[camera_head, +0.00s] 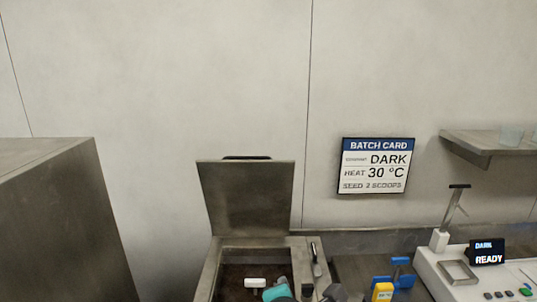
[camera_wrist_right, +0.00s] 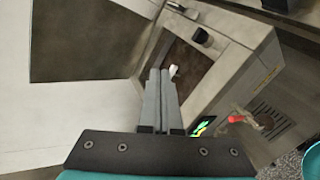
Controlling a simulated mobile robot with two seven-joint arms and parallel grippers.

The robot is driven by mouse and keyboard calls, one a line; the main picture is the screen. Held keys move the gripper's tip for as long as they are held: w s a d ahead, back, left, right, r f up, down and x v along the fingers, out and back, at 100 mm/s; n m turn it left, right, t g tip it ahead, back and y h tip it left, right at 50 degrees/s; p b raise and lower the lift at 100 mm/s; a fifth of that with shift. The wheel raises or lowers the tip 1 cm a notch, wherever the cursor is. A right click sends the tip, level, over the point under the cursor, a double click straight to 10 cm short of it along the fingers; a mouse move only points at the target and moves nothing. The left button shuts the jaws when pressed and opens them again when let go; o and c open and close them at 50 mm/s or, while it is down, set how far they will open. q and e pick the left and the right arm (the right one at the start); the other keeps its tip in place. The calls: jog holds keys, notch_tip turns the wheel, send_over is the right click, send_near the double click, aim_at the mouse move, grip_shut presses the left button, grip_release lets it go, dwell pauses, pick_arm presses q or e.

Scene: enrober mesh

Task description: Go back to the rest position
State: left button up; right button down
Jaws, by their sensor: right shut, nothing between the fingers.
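My right gripper (camera_wrist_right: 160,73) shows in the right wrist view with its two grey fingers pressed together and nothing between them. Its fingertips appear over or near the opening of a steel tank (camera_wrist_right: 222,75); the exact gap cannot be told. In the head view the same tank (camera_head: 211,262) stands at the bottom centre with its lid (camera_head: 247,198) raised. A teal part of what looks like my right arm (camera_head: 277,292) shows at the bottom edge, over the tank's front. My left gripper is in neither view.
A small white piece (camera_head: 255,283) shows in the tank's dark opening. Right of the tank are a blue stand (camera_head: 394,276), a yellow item (camera_head: 382,292) and a white machine (camera_head: 440,268) with a READY display (camera_head: 487,253). A steel block (camera_head: 60,220) stands left.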

jog(key=s+d+f+m+g, duration=0.3)
jog(key=s+d+f+m, duration=0.2)
jog(key=s+m, duration=0.25)
jog(key=s+d+f+m+g, duration=0.35)
jog(key=s+f+m, duration=0.2)
jog(key=s, duration=0.35)
jog(key=s+d+f+m+g, duration=0.2)
jog(key=s+d+f+m, duration=0.25)
jog(key=s+m, duration=0.3)
notch_tip(320, 180, down, 29)
jog(key=s+g+b, duration=0.1)
jog(key=s+b, duration=0.1)
jog(key=b, duration=0.7)
jog(key=s+d+f+g+b, duration=0.1)
jog(key=s+f+b, duration=0.3)
jog(key=s+f, duration=0.3)
jog(key=s+d+f+b, duration=0.2)
jog(key=s+f, duration=0.6)
jog(key=f, duration=0.8)
jog(key=shift+s+f+n+g+y+b, duration=0.25)
jog(key=shift+n+g+y+b, duration=0.1)
jog(key=shift+b, duration=0.75)
